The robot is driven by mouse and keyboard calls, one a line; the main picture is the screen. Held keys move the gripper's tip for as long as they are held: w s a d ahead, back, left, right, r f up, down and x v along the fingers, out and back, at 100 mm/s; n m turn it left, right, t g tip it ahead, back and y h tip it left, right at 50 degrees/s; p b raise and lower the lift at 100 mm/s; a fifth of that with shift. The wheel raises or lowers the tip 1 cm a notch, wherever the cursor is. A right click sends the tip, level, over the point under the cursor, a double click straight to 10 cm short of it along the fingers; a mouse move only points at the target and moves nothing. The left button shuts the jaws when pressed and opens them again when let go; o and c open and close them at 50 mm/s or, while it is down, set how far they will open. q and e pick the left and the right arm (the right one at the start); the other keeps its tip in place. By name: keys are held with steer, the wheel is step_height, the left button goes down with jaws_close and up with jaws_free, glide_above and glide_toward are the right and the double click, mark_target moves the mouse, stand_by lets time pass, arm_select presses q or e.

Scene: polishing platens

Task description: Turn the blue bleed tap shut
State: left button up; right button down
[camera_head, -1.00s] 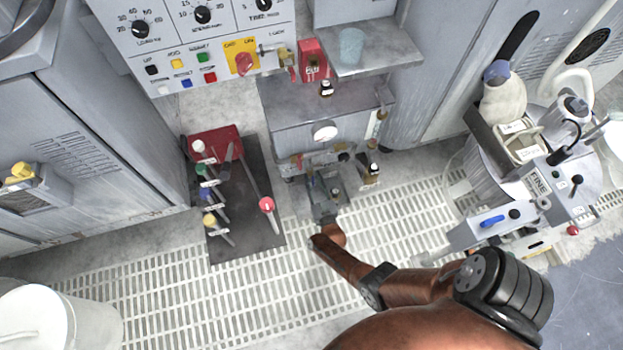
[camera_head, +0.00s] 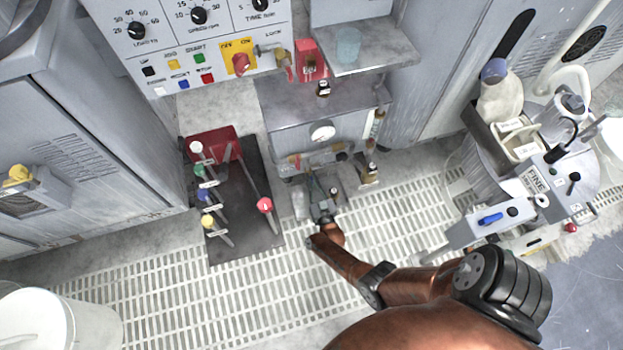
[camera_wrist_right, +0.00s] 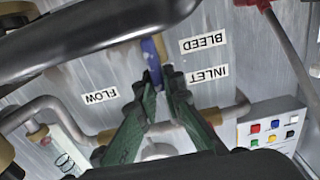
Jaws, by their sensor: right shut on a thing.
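The blue bleed tap (camera_wrist_right: 150,62) shows in the right wrist view as a slim blue lever beside a brass stem, left of the "BLEED" label (camera_wrist_right: 203,42). My right gripper (camera_wrist_right: 161,80) has its green fingers closed in on the lever's near end and is shut on it. The fingertips hide part of that end. In the head view my right gripper (camera_head: 326,206) is low in front of the grey unit with the round gauge (camera_head: 322,131); the tap is too small to make out surely there. My left gripper is not in view.
Pipes run close by the fingers in the wrist view, with "INLET" (camera_wrist_right: 208,76) and "FLOW" (camera_wrist_right: 100,96) labels. A dark board with coloured-knob levers (camera_head: 250,215) lies left of my right arm. A grey shelf (camera_head: 375,55) overhangs behind.

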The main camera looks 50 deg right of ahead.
steer(key=shift+s+m, duration=0.1)
steer(key=shift+m, duration=0.3)
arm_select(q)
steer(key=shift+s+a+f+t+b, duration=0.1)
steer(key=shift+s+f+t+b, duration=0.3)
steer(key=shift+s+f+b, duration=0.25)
arm_select(e)
steer(key=m, duration=0.5)
steer(key=d+f+m, duration=0.1)
steer(key=m, duration=0.4)
steer(key=s+d+f+m, duration=0.1)
steer(key=m, duration=0.4)
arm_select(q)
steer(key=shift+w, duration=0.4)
arm_select(e)
steer(key=shift+s+f+m, duration=0.1)
steer(key=shift+m, duration=0.3)
